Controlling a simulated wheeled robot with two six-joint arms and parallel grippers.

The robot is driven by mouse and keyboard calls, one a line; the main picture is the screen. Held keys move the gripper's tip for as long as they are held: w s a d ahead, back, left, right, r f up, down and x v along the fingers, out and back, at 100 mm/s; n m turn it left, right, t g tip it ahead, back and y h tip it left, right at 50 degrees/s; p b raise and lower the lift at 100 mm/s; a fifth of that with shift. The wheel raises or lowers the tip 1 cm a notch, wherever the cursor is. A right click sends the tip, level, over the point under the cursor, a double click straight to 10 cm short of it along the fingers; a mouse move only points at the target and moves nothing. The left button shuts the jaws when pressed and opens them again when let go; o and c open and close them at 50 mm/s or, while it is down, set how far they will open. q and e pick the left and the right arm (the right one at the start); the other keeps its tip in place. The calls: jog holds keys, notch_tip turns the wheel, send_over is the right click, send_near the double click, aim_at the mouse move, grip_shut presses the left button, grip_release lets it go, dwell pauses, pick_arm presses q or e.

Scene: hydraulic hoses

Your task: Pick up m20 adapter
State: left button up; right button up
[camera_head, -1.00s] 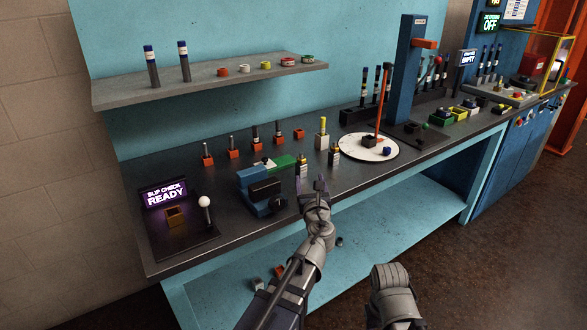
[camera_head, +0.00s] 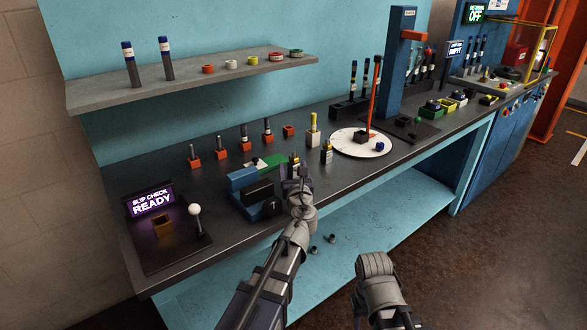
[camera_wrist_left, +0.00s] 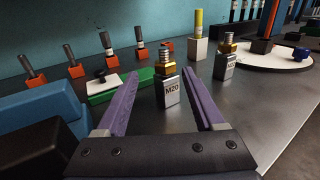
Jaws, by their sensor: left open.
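The M20 adapter (camera_wrist_left: 171,92) is a metal block labelled M20 with a brass threaded top. It stands upright on the dark bench. In the left wrist view it stands between the lines of the two purple fingers of my left gripper (camera_wrist_left: 163,100), near their tips. No contact with either finger shows. In the head view the adapter (camera_head: 294,160) is partly hidden behind my left gripper (camera_head: 297,173), which is open and empty. A similar adapter (camera_wrist_left: 226,60) stands behind and to the right. Part of my right arm shows in the head view, but its gripper does not.
A blue vise (camera_head: 250,190) is close left of my gripper, with a green-and-white item (camera_head: 266,162) behind it. Orange holders (camera_head: 220,154) stand in a row farther back. A block with a yellow-topped piece (camera_head: 313,135) and a white turntable (camera_head: 350,148) are to the right.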

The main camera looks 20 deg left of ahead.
aim_at(295, 163)
pick_arm(q)
jog(key=x, duration=0.4)
jog(key=shift+w+d+f, duration=0.1)
jog(key=shift+w+d, duration=0.2)
jog(key=shift+w, duration=0.05)
jog(key=shift+w+a, duration=0.2)
jog(key=shift+w, duration=0.1)
jog(key=shift+c, duration=0.3)
grip_shut()
